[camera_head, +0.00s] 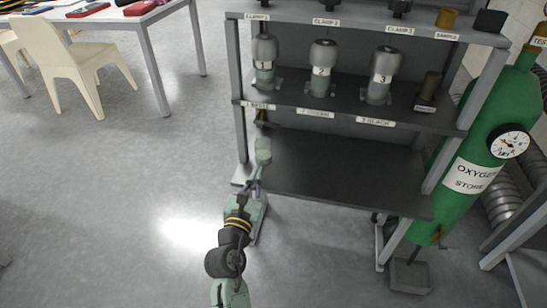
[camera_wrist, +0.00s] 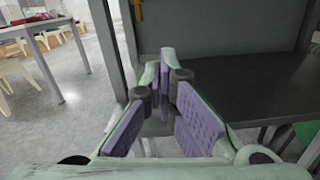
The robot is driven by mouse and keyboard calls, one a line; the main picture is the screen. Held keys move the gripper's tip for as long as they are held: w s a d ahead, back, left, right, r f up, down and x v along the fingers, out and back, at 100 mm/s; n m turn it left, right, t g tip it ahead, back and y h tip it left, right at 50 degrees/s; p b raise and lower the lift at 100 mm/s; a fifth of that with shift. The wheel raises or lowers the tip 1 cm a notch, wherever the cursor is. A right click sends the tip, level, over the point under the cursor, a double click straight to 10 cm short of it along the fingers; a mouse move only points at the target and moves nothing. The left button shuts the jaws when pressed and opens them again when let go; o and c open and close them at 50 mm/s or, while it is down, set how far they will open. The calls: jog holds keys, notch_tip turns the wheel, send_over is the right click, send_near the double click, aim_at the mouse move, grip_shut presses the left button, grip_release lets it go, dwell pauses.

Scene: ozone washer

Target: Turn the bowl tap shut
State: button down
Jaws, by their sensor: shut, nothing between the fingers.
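My gripper (camera_head: 263,152) is at the left end of the open lower shelf, beside the rack's left post. In the wrist view my gripper (camera_wrist: 165,72) shows pale green fingers with purple pads, shut and empty. A small brass-coloured fitting (camera_head: 262,117) sits under the shelf edge near the left label, just beyond my gripper. A yellow-brown piece at the top of the wrist view (camera_wrist: 138,10) may be the same fitting. It is apart from the fingers. I cannot tell for certain whether it is the bowl tap, or how its handle is turned.
The rack's lower shelf (camera_head: 340,175) is bare. Numbered grey vessels (camera_head: 321,72) stand on the shelf above. A green oxygen cylinder (camera_head: 470,165) with a gauge leans at the right. A white chair (camera_head: 75,65) and a table (camera_head: 130,22) stand at the left. Open floor lies between.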

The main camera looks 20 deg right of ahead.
jog(key=w+d+r+p, duration=0.3)
jog(key=w+d, duration=0.3)
jog(key=w, duration=0.2)
jog(key=shift+r, duration=0.7)
jog(key=shift+w, duration=0.1)
jog(key=r+p, duration=0.1)
jog(key=p, duration=0.1)
jog(key=n+p, duration=0.1)
jog(key=p, duration=0.2)
jog(key=shift+d+r, duration=0.3)
jog(key=shift+r, duration=0.05)
